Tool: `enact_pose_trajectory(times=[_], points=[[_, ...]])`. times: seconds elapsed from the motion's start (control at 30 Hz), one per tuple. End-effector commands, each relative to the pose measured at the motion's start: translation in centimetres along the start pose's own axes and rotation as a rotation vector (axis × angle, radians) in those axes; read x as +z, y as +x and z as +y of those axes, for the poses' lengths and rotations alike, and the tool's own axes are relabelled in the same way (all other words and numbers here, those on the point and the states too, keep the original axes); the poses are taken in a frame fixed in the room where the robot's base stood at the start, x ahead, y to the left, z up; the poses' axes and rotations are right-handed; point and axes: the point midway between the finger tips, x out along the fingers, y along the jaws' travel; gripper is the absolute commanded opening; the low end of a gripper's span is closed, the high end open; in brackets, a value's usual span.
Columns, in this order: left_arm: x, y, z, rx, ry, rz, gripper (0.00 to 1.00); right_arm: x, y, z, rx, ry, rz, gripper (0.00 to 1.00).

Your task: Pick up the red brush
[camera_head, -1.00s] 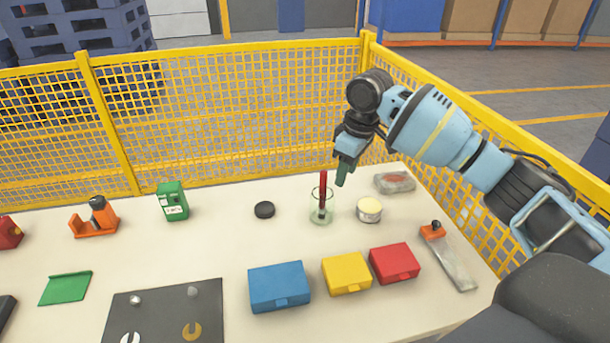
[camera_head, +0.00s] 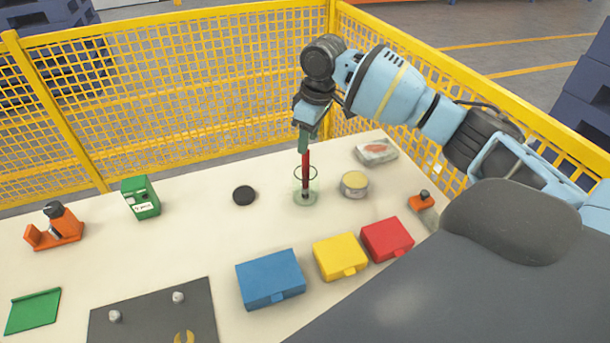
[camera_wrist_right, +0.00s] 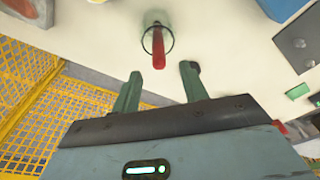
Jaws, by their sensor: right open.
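The red brush (camera_head: 306,172) stands upright in a clear glass holder (camera_head: 305,196) with a dark ring, near the back of the table. My right gripper (camera_head: 304,146) is above the brush, its fingers pointing down close to the brush's top. In the right wrist view the right gripper (camera_wrist_right: 160,82) is open, and the red brush (camera_wrist_right: 158,48) shows just beyond and between the two green fingertips. It is not gripped. My left gripper is not in view.
A round tin (camera_head: 354,185) stands right of the holder, a black disc (camera_head: 244,195) left of it. Blue (camera_head: 270,279), yellow (camera_head: 340,257) and red (camera_head: 387,239) boxes lie in front. A yellow mesh fence (camera_head: 190,100) runs behind the table.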

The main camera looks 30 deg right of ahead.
Motion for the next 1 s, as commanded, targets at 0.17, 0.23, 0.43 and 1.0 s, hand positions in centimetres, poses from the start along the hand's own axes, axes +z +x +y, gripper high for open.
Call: enact_pose_trajectory(times=[0.17, 0.23, 0.43, 1.0], points=[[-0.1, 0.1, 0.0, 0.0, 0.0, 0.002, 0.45, 0.0, 1.8, 0.1, -0.001, 0.0, -0.003, 0.44], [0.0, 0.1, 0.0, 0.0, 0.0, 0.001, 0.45, 0.0, 2.8, 0.1, -0.001, 0.0, -0.003, 0.44], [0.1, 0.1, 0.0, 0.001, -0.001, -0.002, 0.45, -0.1, 4.9, 0.1, 0.0, 0.0, -0.001, 0.44], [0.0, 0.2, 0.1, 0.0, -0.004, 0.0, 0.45, -0.1, 5.0, 0.1, 0.001, -0.001, 0.001, 0.06]])
